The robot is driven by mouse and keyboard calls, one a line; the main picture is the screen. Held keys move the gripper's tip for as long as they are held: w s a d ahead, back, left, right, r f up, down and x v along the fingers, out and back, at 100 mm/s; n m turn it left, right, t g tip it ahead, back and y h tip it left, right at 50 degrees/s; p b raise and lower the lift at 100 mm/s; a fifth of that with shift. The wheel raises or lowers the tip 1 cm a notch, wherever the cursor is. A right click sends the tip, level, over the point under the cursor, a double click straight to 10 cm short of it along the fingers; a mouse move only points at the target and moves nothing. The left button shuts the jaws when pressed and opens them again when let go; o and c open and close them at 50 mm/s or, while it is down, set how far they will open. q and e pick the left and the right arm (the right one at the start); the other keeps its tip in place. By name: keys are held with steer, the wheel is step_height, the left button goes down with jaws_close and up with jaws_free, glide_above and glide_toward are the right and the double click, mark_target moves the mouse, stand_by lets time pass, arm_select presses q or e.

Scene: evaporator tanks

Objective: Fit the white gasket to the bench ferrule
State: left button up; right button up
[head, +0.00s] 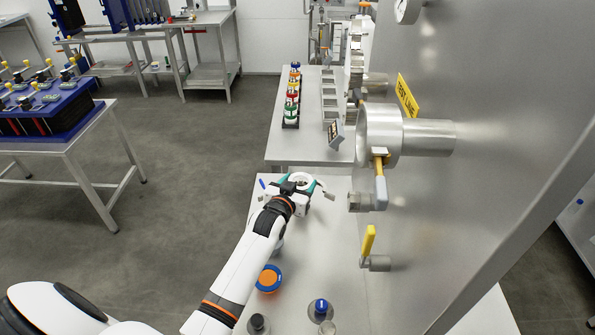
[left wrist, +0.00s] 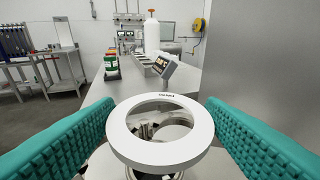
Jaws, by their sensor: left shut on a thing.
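The white gasket (left wrist: 118,132) is a flat ring with small dark lettering on its far rim. In the left wrist view it sits between the two teal fingers of my left gripper (left wrist: 161,112), which is shut on it. Shiny metal, apparently the bench ferrule (left wrist: 172,132), shows through the ring's opening. I cannot tell whether the gasket touches it or hovers over it. In the head view my left gripper (head: 306,184) is over the near bench, and the white ring shows only small between its fingers. My right gripper is not in view.
The steel tank (head: 480,120) rises close on the right, with a large pipe ferrule (head: 380,135) and yellow-handled valves (head: 369,241). An orange-and-blue lidded pot (head: 268,279) and a blue-capped bottle (head: 320,309) stand nearer. A rack of coloured jars (head: 291,112) stands beyond.

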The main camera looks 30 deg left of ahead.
arm_select(q)
steer(key=shift+w+a+r, duration=0.35)
steer(key=shift+w+a, duration=0.05)
steer(key=shift+w, duration=0.25)
steer(key=shift+d, duration=0.1)
steer(key=shift+r+p, duration=0.1)
steer(key=shift+p, duration=0.25)
step_height(320, 180, down, 6)
steer(key=b, duration=0.4)
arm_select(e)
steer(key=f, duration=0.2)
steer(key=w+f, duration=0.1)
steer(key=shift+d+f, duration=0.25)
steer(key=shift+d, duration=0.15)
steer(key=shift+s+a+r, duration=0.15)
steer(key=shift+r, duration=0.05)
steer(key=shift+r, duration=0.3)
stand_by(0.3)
arm_select(q)
steer(key=shift+f+b, duration=0.5)
steer(key=shift+f, duration=0.5)
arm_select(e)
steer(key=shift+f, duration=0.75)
